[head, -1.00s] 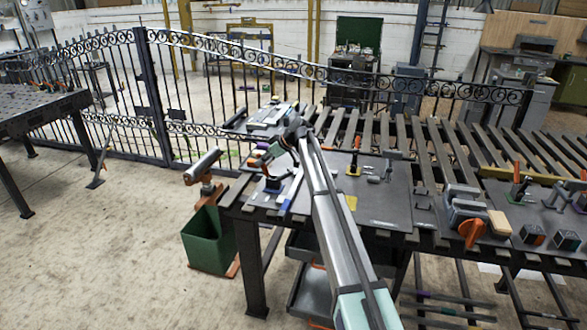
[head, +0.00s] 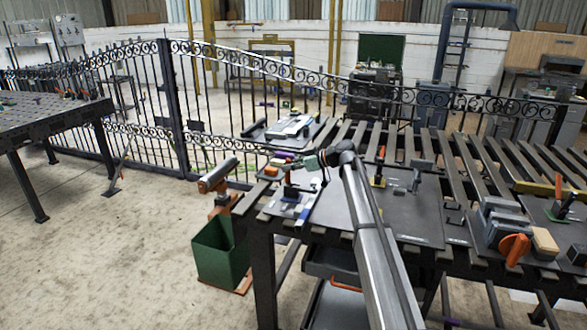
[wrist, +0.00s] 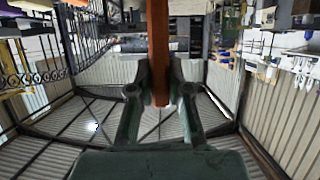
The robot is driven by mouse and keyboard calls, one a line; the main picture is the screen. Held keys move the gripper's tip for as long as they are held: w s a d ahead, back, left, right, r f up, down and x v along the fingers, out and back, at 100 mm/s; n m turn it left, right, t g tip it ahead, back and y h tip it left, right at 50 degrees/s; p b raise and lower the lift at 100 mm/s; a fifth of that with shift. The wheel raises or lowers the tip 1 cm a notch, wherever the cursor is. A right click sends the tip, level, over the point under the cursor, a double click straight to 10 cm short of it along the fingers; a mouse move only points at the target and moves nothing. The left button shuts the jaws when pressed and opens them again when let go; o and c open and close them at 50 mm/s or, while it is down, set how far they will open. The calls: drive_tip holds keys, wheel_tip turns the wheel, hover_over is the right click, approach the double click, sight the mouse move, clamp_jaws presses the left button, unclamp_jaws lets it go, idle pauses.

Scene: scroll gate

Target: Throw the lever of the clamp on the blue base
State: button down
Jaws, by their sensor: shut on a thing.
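The clamp on the blue base (head: 289,193) stands near the left end of the worktable in the head view. My gripper (head: 284,164) is just above it and points left. An orange lever (head: 271,170) shows at the fingertips. In the wrist view the orange lever (wrist: 160,45) lies between the two fingers of my gripper (wrist: 160,95), which are shut on it. The lever's join to the clamp is small and partly hidden in the head view, so its exact angle is hard to tell.
A grey vise with an orange handle (head: 514,248) is farther right. A green bin (head: 221,250) stands on the floor at left. An iron gate (head: 175,100) runs behind the table.

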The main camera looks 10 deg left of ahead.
drive_tip(key=c, duration=1.1)
unclamp_jaws()
drive_tip(key=v, duration=1.2)
